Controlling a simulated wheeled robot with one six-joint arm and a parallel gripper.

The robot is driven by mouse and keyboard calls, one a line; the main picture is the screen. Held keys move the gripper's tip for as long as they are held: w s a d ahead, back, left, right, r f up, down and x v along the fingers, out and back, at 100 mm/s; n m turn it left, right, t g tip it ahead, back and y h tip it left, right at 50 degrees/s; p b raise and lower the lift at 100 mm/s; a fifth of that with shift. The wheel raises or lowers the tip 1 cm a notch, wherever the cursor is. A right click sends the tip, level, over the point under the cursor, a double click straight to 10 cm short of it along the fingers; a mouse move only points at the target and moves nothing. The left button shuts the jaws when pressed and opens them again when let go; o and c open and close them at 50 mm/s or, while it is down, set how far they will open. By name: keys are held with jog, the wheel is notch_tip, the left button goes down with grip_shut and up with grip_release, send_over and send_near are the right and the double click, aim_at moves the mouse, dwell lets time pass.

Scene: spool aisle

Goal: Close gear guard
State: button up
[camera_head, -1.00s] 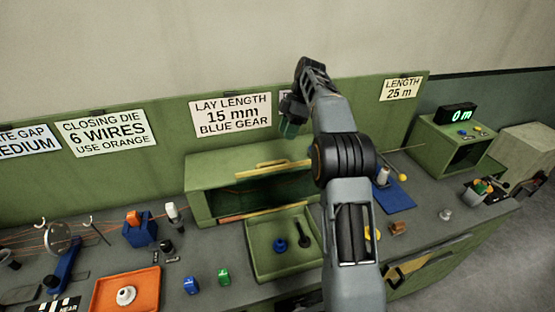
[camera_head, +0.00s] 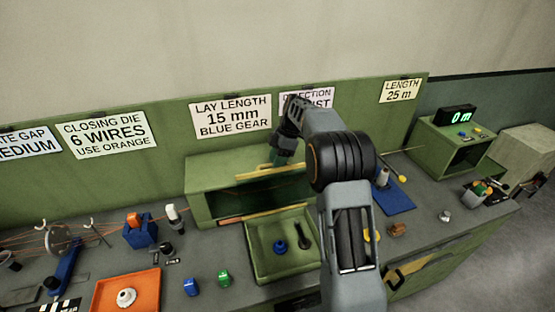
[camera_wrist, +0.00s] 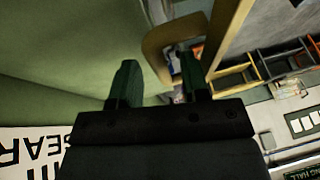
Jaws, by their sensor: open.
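The green gear guard (camera_head: 208,168) is a box-like housing in the middle of the bench, and its front is open, showing a dark inside. Its lid looks raised, with a yellow wooden handle (camera_head: 252,166) on it, partly hidden by my gripper. My gripper (camera_head: 277,158) points down over the handle, fingers open. In the wrist view my gripper (camera_wrist: 157,70) has its two dark green fingers apart, and the curved wooden handle (camera_wrist: 158,42) shows beyond and between the tips. I cannot tell whether they touch it.
A green tray (camera_head: 258,273) with a blue gear and a dark part stands in front of the guard.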

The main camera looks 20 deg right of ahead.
grip_shut()
dwell(0.5)
